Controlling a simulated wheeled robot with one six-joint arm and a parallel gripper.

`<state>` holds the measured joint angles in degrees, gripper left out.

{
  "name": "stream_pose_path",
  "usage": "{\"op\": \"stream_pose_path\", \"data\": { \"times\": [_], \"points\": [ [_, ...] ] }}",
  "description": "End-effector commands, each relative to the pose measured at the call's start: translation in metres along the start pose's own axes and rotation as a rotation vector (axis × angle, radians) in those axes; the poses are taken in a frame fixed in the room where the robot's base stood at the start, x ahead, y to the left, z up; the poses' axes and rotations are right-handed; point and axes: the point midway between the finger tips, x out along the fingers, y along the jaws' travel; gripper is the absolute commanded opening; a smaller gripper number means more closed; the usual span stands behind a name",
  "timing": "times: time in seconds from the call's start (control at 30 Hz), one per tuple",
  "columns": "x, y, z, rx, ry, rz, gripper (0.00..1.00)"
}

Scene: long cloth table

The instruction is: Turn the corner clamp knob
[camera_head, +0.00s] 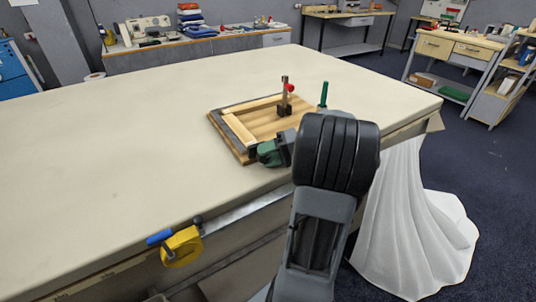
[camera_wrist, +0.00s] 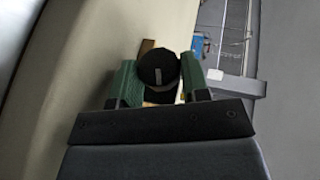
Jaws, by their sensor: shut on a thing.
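A wooden frame (camera_head: 238,128) lies on a board (camera_head: 217,122) near the table's front edge, in the middle of the head view. My gripper (camera_head: 268,151) is at the near corner of this frame. In the wrist view, the green fingers of my gripper (camera_wrist: 158,84) stand on both sides of a round black knob (camera_wrist: 158,66) with a pale mark on its face. The gripper is shut on this knob. The clamp body behind the knob is mostly hidden by the knob and fingers. In the head view my arm and gripper hide most of this corner.
A dark upright clamp with a red part (camera_head: 290,88) stands on the board. A green rod (camera_head: 324,94) rises behind my arm. A yellow clamp with a blue handle (camera_head: 182,247) is on the table's front edge. The cloth table (camera_head: 110,170) is bare at left. White fabric (camera_head: 410,220) hangs at right.

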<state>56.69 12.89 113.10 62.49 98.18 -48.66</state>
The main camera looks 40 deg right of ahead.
Motion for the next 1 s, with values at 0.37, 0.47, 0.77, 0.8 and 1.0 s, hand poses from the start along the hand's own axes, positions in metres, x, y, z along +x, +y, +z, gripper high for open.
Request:
{"op": "stream_pose_path", "data": {
  "times": [0.37,0.47,0.77,0.8,1.0],
  "points": [
    [0.0005,0.0000,0.0004,0.002,-0.002,-0.002,0.43],
    [0.0005,0.0000,0.0004,0.002,-0.002,-0.002,0.53],
    [0.0003,0.0005,0.0003,0.002,-0.001,-0.001,0.66],
    [0.0002,0.0006,0.0003,0.002,-0.001,0.000,0.66],
    [-0.0007,-0.0006,0.0001,-0.030,0.001,0.070,0.66]
  ]
}}
